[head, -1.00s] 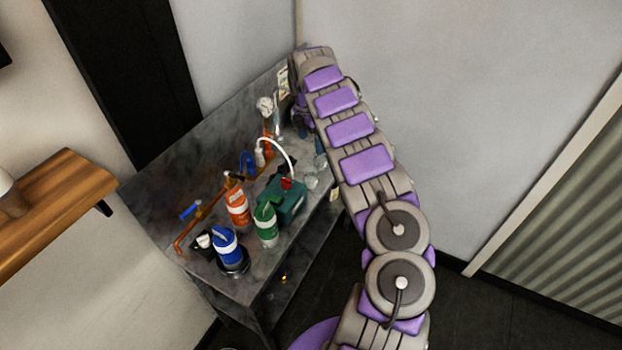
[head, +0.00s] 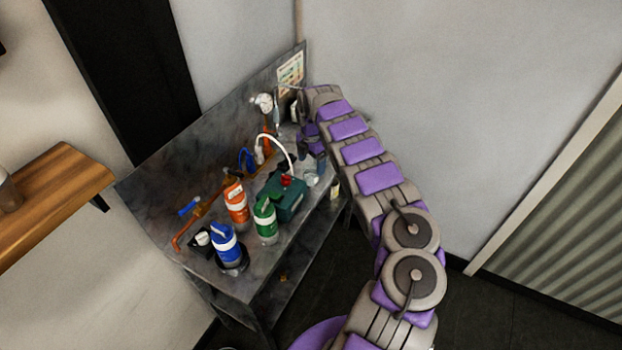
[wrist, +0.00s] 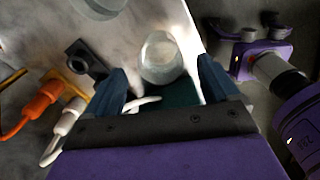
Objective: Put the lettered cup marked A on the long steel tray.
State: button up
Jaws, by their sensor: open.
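My gripper (wrist: 160,68) is open in the wrist view, with one dark blue finger on each side. A clear, pale cup (wrist: 160,57) shows between and just beyond the fingertips; I cannot tell whether they touch it, and no letter is readable. Part of another clear round vessel (wrist: 103,4) is cut off at the top edge. In the head view my gripper (head: 313,147) is over the right end of the grey bench, partly hidden by my arm. A small clear cup (head: 312,179) stands below it. I cannot make out a long steel tray.
The bench (head: 150,190) holds blue (head: 227,245), orange (head: 237,203) and green (head: 265,217) bottles, a green box (head: 289,197) and copper piping. In the wrist view, orange (wrist: 40,98) and white (wrist: 65,124) plugs and a dark bracket (wrist: 84,60) lie left of the gripper.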

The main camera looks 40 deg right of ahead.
aim_at(311, 173)
jog(key=shift+f+b, duration=0.75)
jog(key=shift+f, duration=2.4)
jog(key=shift+c, duration=0.2)
jog(key=c, duration=1.1)
jog(key=shift+c, duration=0.2)
jog(key=shift+r, duration=0.2)
